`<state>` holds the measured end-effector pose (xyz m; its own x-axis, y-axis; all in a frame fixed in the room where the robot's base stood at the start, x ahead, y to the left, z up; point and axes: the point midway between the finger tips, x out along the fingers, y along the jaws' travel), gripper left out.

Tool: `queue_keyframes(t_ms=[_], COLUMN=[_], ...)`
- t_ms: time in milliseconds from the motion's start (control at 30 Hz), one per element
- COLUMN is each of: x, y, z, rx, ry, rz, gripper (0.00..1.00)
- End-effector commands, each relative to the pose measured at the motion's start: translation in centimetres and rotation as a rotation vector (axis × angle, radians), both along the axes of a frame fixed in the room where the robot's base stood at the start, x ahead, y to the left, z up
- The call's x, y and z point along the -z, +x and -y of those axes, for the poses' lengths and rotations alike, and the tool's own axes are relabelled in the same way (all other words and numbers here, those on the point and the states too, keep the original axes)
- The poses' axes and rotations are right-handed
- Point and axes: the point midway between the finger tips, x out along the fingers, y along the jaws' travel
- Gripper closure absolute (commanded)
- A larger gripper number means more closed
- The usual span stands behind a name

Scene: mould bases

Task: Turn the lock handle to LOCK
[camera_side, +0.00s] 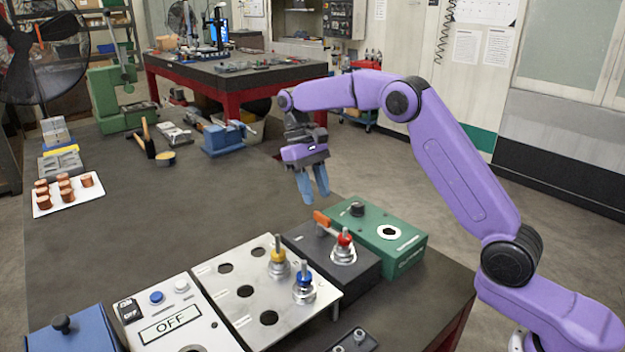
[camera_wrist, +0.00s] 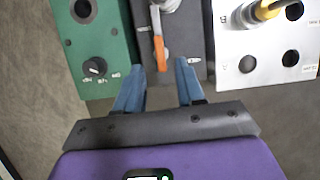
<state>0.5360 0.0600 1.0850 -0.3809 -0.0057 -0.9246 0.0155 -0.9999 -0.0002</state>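The lock handle is an orange lever (camera_side: 322,219) on a dark grey box (camera_side: 360,279), beside a red-topped peg in a metal socket (camera_side: 344,240). In the wrist view the orange lever (camera_wrist: 158,48) points toward my gripper, and its tip appears between my fingertips. My gripper (camera_side: 313,198) hangs with blue fingers pointing down, above and behind the lever in the side view. Its fingers (camera_wrist: 160,66) are open and empty, apart from the lever. A small pale label (camera_wrist: 193,60) lies on the box right of the lever; its text is unreadable.
A green box with a black knob (camera_side: 357,209) stands close to the right. A silver plate (camera_side: 230,313) with holes and yellow-topped (camera_side: 278,258) and blue-topped (camera_side: 304,284) pegs is close to the left. The table's middle (camera_side: 150,215) is clear.

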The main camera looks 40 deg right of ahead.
Motion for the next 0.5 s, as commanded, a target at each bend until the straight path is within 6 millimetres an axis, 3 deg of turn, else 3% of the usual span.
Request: queue_keyframes(t_ms=[233, 500], x=[-1.8, -2.3], y=[0.8, 0.9], z=[-0.1, -0.1], rx=[-0.001, -0.001], ry=[-0.001, -0.001], rz=[0.001, 0.000], gripper=[0.62, 0.62])
